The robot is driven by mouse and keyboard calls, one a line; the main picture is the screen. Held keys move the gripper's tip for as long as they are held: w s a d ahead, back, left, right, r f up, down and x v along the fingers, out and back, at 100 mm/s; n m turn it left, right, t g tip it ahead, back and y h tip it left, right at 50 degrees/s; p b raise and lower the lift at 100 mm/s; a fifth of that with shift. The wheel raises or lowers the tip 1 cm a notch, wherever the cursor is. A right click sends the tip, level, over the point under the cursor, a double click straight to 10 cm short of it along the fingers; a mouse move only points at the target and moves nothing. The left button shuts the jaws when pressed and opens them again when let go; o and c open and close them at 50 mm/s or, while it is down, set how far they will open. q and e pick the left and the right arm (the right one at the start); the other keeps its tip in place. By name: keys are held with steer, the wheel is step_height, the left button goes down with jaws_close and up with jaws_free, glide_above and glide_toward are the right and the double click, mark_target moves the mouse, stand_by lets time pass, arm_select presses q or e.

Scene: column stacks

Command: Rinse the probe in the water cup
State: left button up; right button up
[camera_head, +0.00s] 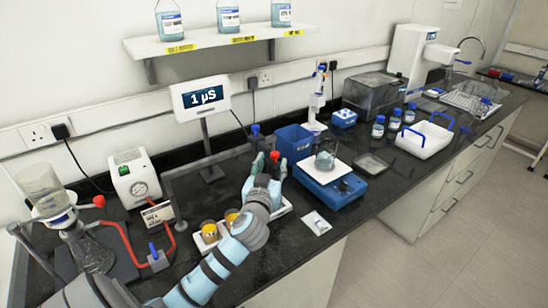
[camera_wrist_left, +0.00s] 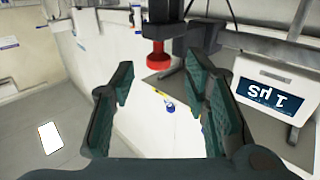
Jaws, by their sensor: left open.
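My left gripper (camera_head: 266,165) is open over the middle of the bench in the head view. In the left wrist view the open fingers (camera_wrist_left: 160,75) stand either side of a red knob (camera_wrist_left: 157,58) on a dark body, which looks like the probe's top. No finger visibly grips it. The red top (camera_head: 275,156) also shows beside my fingers in the head view. A white tray (camera_head: 198,246) with two cups of orange liquid (camera_head: 209,231) lies under my forearm. I cannot make out the water cup; my arm hides part of the tray. My right gripper is not in view.
A meter (camera_head: 201,97) reading 1 µS stands behind left. A blue box (camera_head: 293,141) and a blue balance (camera_head: 330,183) with a glass beaker (camera_head: 325,160) are close on the right. A pump (camera_head: 134,175) with red tubing is at left.

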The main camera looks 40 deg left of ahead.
arm_select(q)
steer(key=x, duration=0.3)
steer(key=shift+d, duration=0.1)
steer(key=shift+s+r, duration=0.1)
steer(key=shift+s, duration=0.1)
steer(key=shift+w, duration=0.15)
jaws_close()
steer(key=shift+w, duration=0.1)
